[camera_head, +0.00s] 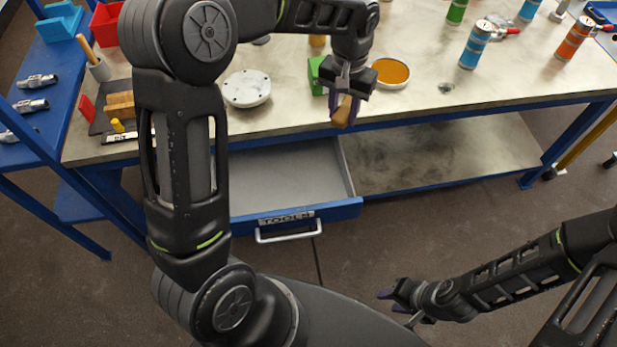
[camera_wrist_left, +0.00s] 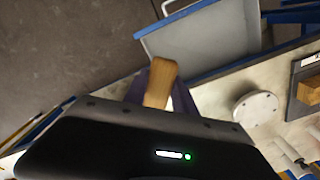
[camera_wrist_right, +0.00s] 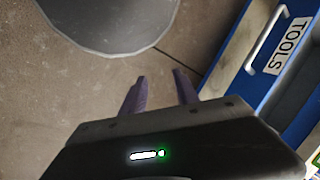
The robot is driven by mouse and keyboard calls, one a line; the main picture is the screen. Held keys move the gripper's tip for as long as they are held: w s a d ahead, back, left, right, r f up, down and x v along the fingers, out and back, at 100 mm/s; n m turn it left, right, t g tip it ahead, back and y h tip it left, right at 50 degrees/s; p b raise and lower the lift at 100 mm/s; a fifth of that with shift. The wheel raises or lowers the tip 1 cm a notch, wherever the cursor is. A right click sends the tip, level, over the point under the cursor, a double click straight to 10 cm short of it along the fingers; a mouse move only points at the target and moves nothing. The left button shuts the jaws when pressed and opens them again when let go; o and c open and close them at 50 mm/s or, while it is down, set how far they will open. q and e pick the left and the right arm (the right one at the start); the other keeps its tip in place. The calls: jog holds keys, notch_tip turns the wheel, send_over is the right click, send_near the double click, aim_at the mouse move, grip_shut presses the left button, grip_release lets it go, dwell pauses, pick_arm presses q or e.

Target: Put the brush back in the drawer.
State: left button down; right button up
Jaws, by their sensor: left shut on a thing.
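The brush shows as a wooden handle (camera_head: 342,110) held in my left gripper (camera_head: 345,100), which is shut on it above the front edge of the bench. The handle also shows in the left wrist view (camera_wrist_left: 161,84); the rest of the brush is hidden. The drawer (camera_head: 288,179) under the bench stands pulled out, its front labelled TOOLS, and its visible inside looks empty. The drawer is below and to the left of the brush. My right gripper (camera_head: 392,296) is low, right of the drawer and apart from it. In the right wrist view its fingers (camera_wrist_right: 160,92) are spread with nothing between them.
A white round flange (camera_head: 246,89), a green block (camera_head: 318,75) and an orange-filled dish (camera_head: 390,72) stand on the bench near the left gripper. Several cans stand at the back right. A lower shelf (camera_head: 440,150) right of the drawer is bare.

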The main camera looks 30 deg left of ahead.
pick_arm(q)
jog(key=shift+w+d, duration=0.1)
jog(key=shift+d, duration=0.1)
jog(key=shift+a, duration=0.1)
pick_arm(e)
jog(key=shift+d, duration=0.15)
